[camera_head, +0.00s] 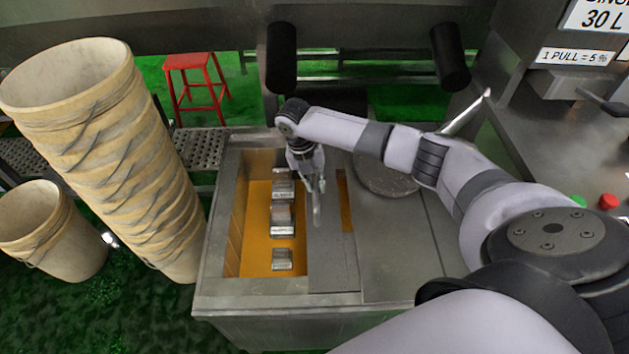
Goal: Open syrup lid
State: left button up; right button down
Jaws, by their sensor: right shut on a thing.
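The syrup tank (210,270) is a steel box in the middle of the view. Its left part is uncovered and shows orange syrup (256,215) inside. The syrup lid (333,262) is a flat grey steel panel lying just right of this opening. A narrow orange strip (346,205) shows along the lid's right side. My right gripper (313,184) is at the lid's far half and is shut on the lid's handle (317,212); the grip itself is partly hidden by the gripper. My left gripper is out of view.
Several metal blocks (282,259) show in the open part. A round lid (385,180) lies behind my right arm. Stacked buckets (130,150) and a single bucket (45,230) stand left, with a red stool (195,85) behind. A steel machine (560,140) stands right.

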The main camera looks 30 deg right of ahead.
aim_at(331, 198)
jog(key=shift+s+d+r+p, duration=0.15)
jog(key=shift+s+d+p, duration=0.1)
jog(key=shift+d+p, duration=0.2)
jog(key=s+d+p, duration=0.2)
jog(key=d, duration=0.1)
jog(key=shift+d, duration=0.15)
jog(key=shift+s+d, duration=0.1)
jog(key=c, duration=1.5)
grip_release()
jog(key=r, duration=0.4)
jog(key=w+a+r, duration=0.1)
jog(key=r, duration=0.2)
jog(key=a+r, duration=0.1)
jog(key=r, duration=0.3)
jog(key=shift+w+a+r, duration=0.15)
jog(key=shift+w+r, duration=0.05)
jog(key=shift+r, duration=0.1)
